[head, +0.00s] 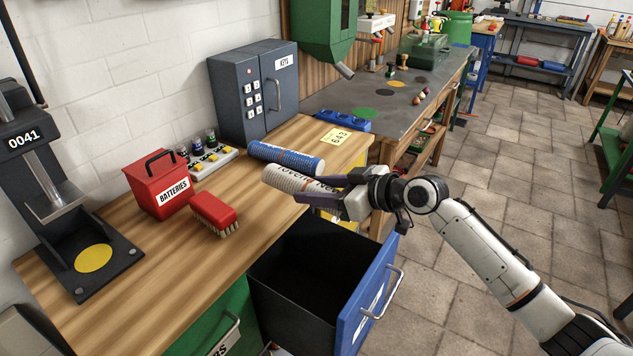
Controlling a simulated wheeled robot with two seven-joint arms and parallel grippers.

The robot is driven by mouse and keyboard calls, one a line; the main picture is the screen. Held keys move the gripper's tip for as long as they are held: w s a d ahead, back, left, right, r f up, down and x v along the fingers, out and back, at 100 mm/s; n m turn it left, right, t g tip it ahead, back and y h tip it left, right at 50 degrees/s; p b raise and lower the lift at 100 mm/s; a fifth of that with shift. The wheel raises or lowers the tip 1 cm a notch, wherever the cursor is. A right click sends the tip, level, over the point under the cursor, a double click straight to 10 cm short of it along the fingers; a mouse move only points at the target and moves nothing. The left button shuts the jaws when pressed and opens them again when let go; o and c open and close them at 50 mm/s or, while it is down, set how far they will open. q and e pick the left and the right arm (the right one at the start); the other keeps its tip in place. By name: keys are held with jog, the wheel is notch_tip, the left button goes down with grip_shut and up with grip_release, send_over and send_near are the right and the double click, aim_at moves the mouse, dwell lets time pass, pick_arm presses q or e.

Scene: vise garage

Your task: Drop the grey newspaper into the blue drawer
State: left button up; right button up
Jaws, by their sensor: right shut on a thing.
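The grey newspaper (284,181) is rolled up, with print on its side. My right gripper (326,199) is shut on its right part and holds it roughly level at the worktop's edge. In the picture it shows just above the far side of the blue drawer's opening. The blue drawer (349,321) is pulled out below the worktop, with a blue front, a metal handle and a dark inside that looks empty where I can see it. My left gripper is not in the head view.
On the wooden worktop (150,268) are a blue rolled newspaper (286,157), a red brush (213,211), a red batteries box (155,189) and a grey key cabinet (238,97). A green drawer (228,322) is left of the blue one. The tiled floor is open at right.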

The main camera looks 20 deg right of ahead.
jog(key=shift+w+d+f, duration=0.1)
jog(key=shift+f, duration=0.3)
notch_tip(320, 180, down, 5)
jog(key=b, duration=0.4)
jog(key=o, duration=1.3)
jog(key=shift+f, duration=0.15)
